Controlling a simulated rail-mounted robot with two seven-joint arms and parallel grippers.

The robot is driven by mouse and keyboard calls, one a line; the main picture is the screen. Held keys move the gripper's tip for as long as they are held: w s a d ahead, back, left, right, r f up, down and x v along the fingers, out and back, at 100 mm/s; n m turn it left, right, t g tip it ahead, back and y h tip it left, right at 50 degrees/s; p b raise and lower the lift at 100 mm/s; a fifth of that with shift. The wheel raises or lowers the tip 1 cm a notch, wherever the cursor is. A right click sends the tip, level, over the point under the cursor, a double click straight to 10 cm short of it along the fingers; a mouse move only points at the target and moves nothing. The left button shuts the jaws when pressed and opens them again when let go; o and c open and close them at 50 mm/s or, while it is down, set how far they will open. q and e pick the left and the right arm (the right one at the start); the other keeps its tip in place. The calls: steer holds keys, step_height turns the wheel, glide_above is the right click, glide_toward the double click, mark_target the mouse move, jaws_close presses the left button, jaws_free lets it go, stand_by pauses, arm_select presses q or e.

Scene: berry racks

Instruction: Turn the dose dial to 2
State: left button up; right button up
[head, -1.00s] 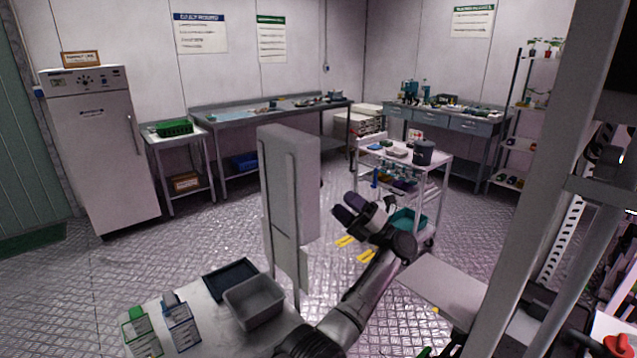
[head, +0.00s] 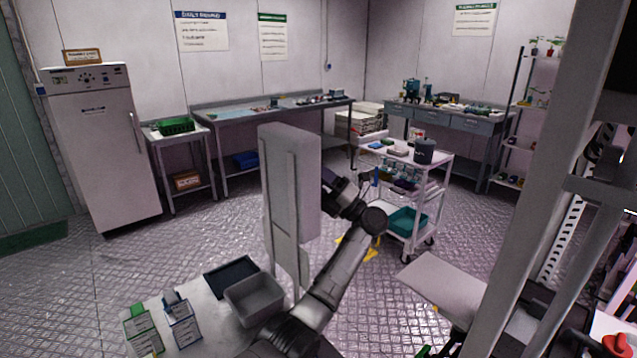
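I cannot make out a dose dial or its numbers in the head view. A tall grey box on a post (head: 288,185) stands in the middle, with a plain side towards me; its far side is hidden. My arm rises from the bottom, left of centre, and I take it to be the left one. Its gripper (head: 328,183) is dark and lies at the right edge of the grey box, its fingers mostly hidden behind it. I cannot tell whether it touches the box or is open. My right gripper is out of view.
A white cart (head: 437,182) stands beyond my arm. A grey upright (head: 535,190) blocks the right side. The floor at left is open.

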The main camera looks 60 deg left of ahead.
arm_select(q)
steer(key=shift+c, duration=0.3)
steer(key=c, duration=0.9)
steer(key=shift+r+m+t+h+p, duration=0.25)
steer(key=shift+m+t+h+p, duration=0.45)
steer(key=shift+t+p, duration=0.55)
steer(key=m+t+h+p, duration=0.2)
steer(key=h+p, duration=0.2)
steer(key=p, duration=0.1)
steer(key=m+t+h+p, duration=0.2)
steer(key=t+h+p, duration=0.1)
steer(key=p, duration=0.3)
steer(key=shift+r+h, duration=0.15)
steer(key=shift+h, duration=0.55)
steer(key=h+p, duration=0.2)
steer(key=m+t+h+p, duration=0.1)
steer(key=h+p, duration=0.1)
steer(key=shift+m, duration=0.3)
steer(key=shift+f+t+h+p, duration=0.25)
steer(key=shift+h+p, duration=0.15)
steer(key=shift+h, duration=0.5)
